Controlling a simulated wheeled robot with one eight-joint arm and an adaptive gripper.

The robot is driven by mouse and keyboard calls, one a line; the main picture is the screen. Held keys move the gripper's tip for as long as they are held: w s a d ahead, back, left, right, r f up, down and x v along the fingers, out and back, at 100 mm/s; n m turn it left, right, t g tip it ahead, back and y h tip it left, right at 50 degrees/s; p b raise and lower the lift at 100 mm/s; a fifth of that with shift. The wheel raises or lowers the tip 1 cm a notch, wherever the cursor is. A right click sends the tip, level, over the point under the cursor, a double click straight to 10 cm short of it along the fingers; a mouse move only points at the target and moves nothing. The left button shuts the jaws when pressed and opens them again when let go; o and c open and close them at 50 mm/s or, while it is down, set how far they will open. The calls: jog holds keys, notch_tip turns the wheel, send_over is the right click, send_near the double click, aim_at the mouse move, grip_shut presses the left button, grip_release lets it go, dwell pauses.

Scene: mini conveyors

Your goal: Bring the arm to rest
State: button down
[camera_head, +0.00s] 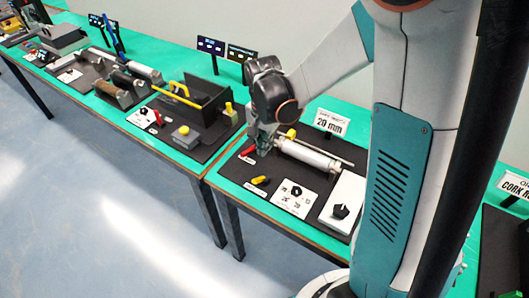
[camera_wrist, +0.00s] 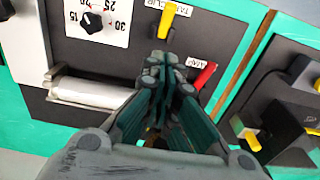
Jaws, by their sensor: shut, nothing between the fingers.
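My gripper (camera_wrist: 163,62) is shut and empty in the wrist view, its fingertips together above the black board. In the head view my gripper (camera_head: 263,140) hangs over the left part of the "20 mm" station, beside a white roller (camera_head: 308,156). The roller also shows in the wrist view (camera_wrist: 95,93), left of the fingers. A red clamp handle (camera_wrist: 206,76) lies just right of the fingers. A yellow clip (camera_wrist: 168,20) lies beyond the fingertips. Whether the fingers touch the board cannot be told.
A white dial panel (camera_head: 294,197) and a white box with a black knob (camera_head: 342,205) sit right of the gripper. A neighbouring station has a black open bin (camera_head: 203,103) with a yellow handle. A "20 mm" sign (camera_head: 331,123) stands behind. The floor in front is clear.

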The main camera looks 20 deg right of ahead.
jog(key=shift+a+r+p, duration=0.1)
jog(key=shift+r+p, duration=0.25)
jog(key=shift+r, duration=1.35)
jog(key=s+r+n+t+b, duration=0.2)
jog(key=s+r+n, duration=0.3)
jog(key=s, duration=0.3)
jog(key=s+a+r+n+t+b, duration=0.1)
jog(key=s+r+n+t, duration=0.3)
jog(key=s, duration=0.3)
jog(key=shift+s+r+n+t+b, duration=0.35)
jog(key=shift+r+n+t+b, duration=0.1)
jog(key=shift+n, duration=0.45)
